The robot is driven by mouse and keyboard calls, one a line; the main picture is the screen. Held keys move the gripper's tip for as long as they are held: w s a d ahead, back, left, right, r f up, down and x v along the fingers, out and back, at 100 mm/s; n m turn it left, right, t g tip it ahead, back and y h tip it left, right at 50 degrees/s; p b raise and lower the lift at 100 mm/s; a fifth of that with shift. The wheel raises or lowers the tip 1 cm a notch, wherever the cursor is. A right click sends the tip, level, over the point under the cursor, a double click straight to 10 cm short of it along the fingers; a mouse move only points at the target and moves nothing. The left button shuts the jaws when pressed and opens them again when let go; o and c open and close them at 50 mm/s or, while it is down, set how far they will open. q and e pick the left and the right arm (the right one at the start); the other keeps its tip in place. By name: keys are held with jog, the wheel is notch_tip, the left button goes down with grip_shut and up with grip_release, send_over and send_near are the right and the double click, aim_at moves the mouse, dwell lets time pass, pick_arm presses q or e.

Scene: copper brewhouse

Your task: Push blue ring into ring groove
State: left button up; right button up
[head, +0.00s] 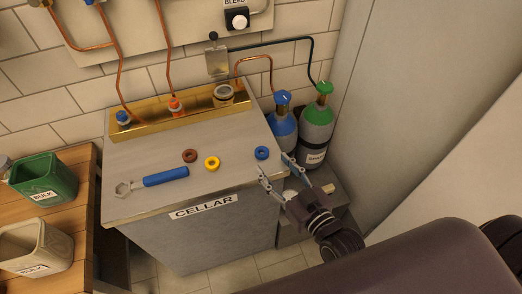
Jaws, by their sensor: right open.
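The blue ring (262,152) lies flat on the grey top of the cellar cabinet (220,135), near its right edge. My right gripper (273,164) reaches in from the lower right. Its two fingers are spread apart and empty, with the tips close to the blue ring on its near side. I cannot tell whether they touch it. A ring groove cannot be made out for certain. Fittings stand in the brass trough at the back: a blue-topped one (123,118), an orange one (176,107) and a round pale-topped one (223,95). My left gripper is not in view.
A brown ring (190,155), a yellow ring (212,163) and a blue-handled wrench (165,177) lie left of the blue ring. Blue-topped (283,125) and green-topped (317,125) gas cylinders stand right of the cabinet. Green (43,177) and beige (35,247) bins stand at left.

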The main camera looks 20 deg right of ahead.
aim_at(264, 153)
jog(key=x, duration=0.6)
jog(key=shift+d+p, duration=0.1)
jog(key=shift+p, duration=0.25)
jog(key=shift+s, duration=0.1)
jog(key=shift+c, duration=0.3)
jog(key=c, duration=0.9)
